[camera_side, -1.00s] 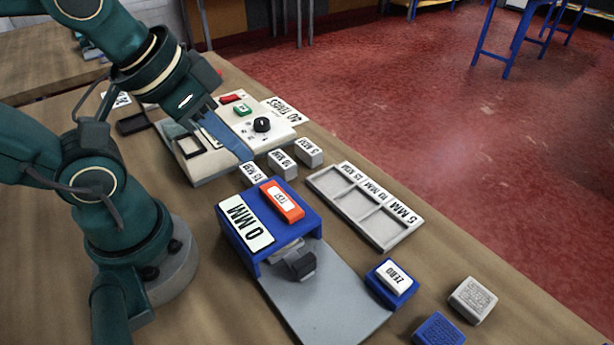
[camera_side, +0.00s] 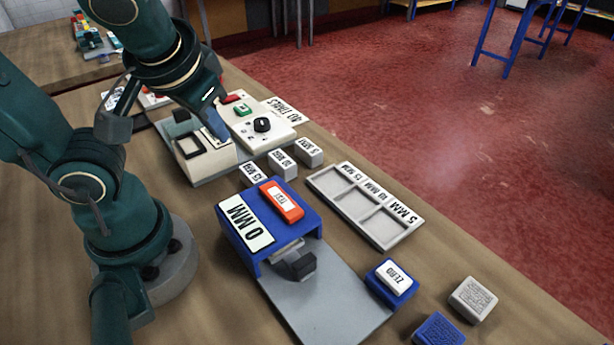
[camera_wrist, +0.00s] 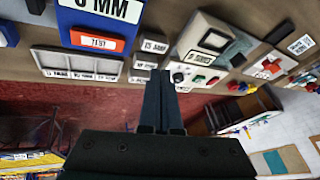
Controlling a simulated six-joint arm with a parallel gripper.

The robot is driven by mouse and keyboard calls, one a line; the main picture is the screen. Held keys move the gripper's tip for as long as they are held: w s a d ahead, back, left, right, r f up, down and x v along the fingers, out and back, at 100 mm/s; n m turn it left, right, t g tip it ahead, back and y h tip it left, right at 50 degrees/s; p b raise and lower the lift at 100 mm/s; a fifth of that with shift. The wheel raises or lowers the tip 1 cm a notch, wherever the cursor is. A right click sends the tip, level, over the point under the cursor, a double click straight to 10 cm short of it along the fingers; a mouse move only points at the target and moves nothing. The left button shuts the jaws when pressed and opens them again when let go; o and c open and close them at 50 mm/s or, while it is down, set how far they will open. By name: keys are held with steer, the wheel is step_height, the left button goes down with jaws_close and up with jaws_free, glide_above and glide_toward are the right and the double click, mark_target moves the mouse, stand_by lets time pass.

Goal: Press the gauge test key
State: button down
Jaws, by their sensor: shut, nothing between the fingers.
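The blue gauge (camera_side: 270,222) stands on the table in the side view with a "0 MM" display (camera_side: 246,221). Its orange test key (camera_side: 282,201) sits on top, labelled "TEST". In the wrist view the test key (camera_wrist: 97,41) is at the upper left, below the display (camera_wrist: 105,8). My gripper (camera_side: 222,136) is shut and empty. It is in the air over the white machine, up and to the left of the gauge in the side view, apart from the key. In the wrist view its fingers (camera_wrist: 160,85) point up from the bottom.
The white machine (camera_side: 268,138) with a black knob and green and red buttons lies behind the gauge. Blocks labelled in MM (camera_side: 283,165) stand between them. A sorting tray (camera_side: 365,206) is to the right. A blue zero key (camera_side: 391,283) and other blocks (camera_side: 473,299) are at the front right.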

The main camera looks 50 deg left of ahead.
steer(key=w+d+r+m+t+y, duration=0.2)
steer(key=w, duration=0.1)
steer(key=m+t+h, duration=0.1)
steer(key=m+t, duration=0.1)
steer(key=m, duration=0.1)
glide_above(276, 204)
steer(key=shift+f, duration=0.3)
steer(key=shift+g, duration=0.3)
steer(key=shift+f, duration=4.45)
steer(key=shift+f, duration=0.4)
